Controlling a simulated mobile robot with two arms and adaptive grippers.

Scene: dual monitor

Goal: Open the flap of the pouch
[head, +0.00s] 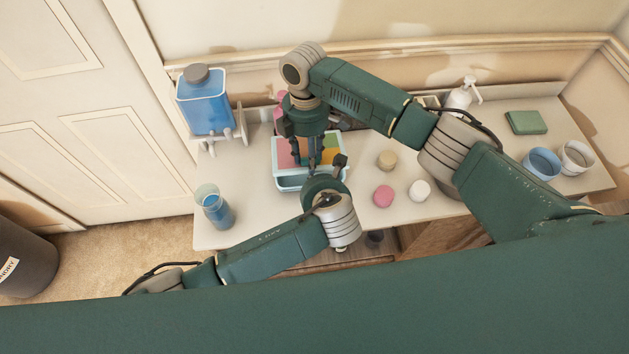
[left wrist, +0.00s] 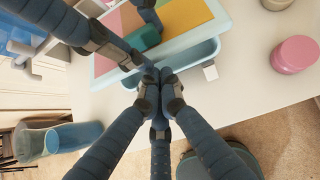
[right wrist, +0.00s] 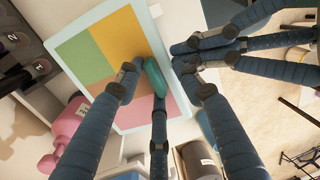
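I see nothing I can clearly name as the pouch or its flap. A light-blue tray-like case (head: 285,183) with pink, yellow, green and orange panels stands on the table; it also shows in the left wrist view (left wrist: 190,60) and right wrist view (right wrist: 100,45). My right gripper (head: 313,160) points down over it. A small teal piece (right wrist: 155,78) lies between its fingers against the panels; whether they grip it is unclear. My left gripper (left wrist: 160,78) has its fingertips together at the case's near edge, close to the right fingers, with nothing visible in them.
A blue-filled dispenser (head: 204,105) and a clear blue cup (head: 216,208) stand left. Right of the case are tan (head: 386,160), pink (head: 383,196) and white (head: 419,190) round items. Farther right are a flat green item (head: 525,122) and a blue cup (head: 542,164).

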